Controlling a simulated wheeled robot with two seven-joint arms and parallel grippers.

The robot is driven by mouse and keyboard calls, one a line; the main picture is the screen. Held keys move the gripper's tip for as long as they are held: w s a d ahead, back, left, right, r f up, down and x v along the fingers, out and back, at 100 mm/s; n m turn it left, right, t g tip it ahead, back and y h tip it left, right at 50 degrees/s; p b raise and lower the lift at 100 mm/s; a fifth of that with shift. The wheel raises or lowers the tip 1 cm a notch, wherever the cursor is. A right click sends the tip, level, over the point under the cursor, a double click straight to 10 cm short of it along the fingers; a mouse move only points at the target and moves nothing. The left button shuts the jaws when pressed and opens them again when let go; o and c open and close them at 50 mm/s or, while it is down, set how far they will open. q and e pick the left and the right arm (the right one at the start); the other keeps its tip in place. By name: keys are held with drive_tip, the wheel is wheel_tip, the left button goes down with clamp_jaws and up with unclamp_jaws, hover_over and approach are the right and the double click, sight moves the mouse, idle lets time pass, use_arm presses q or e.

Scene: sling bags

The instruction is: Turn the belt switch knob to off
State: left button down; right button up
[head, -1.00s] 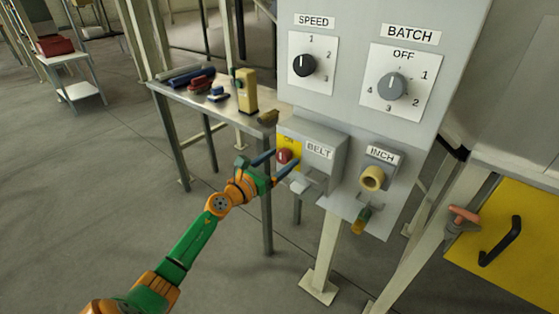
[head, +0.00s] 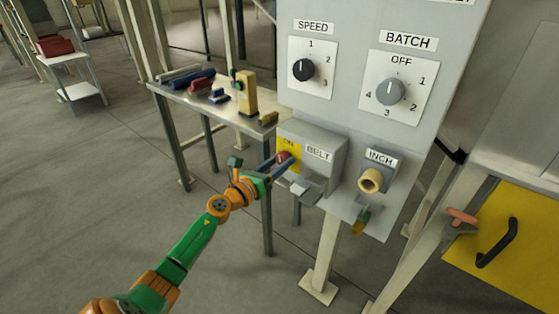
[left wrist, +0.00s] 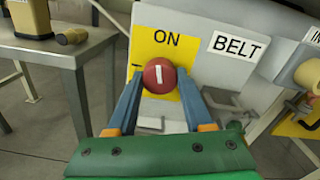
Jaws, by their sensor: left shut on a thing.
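The belt switch is a round red knob (head: 283,157) on a yellow plate (head: 290,143) at the left of the grey BELT box (head: 326,160). In the left wrist view the knob (left wrist: 160,76) has a short white line, nearly upright and pointing towards the ON word above it. No OFF word is readable on the plate. My left gripper (head: 279,163) is shut on the knob; in the left wrist view its two blue fingers (left wrist: 158,92) sit on either side of it. My right gripper is not in view.
A SPEED dial (head: 303,70) and a BATCH dial (head: 390,91) are above the box, with a yellowish INCH button (head: 371,180) to its right. A side table (head: 213,103) with several small items stands to the left. Open floor lies at lower left.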

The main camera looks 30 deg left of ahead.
use_arm(q)
drive_tip(key=n+p, duration=0.2)
drive_tip(key=n, duration=0.5)
drive_tip(key=shift+r, duration=0.1)
drive_tip(key=n+p, duration=0.1)
drive_tip(key=n, duration=0.3)
drive_tip(key=shift+n+p, duration=0.45)
drive_tip(key=shift+n, duration=1.35)
drive_tip(key=shift+c, duration=1.5)
unclamp_jaws()
drive_tip(key=s, duration=0.7)
drive_tip(key=shift+a, duration=0.25)
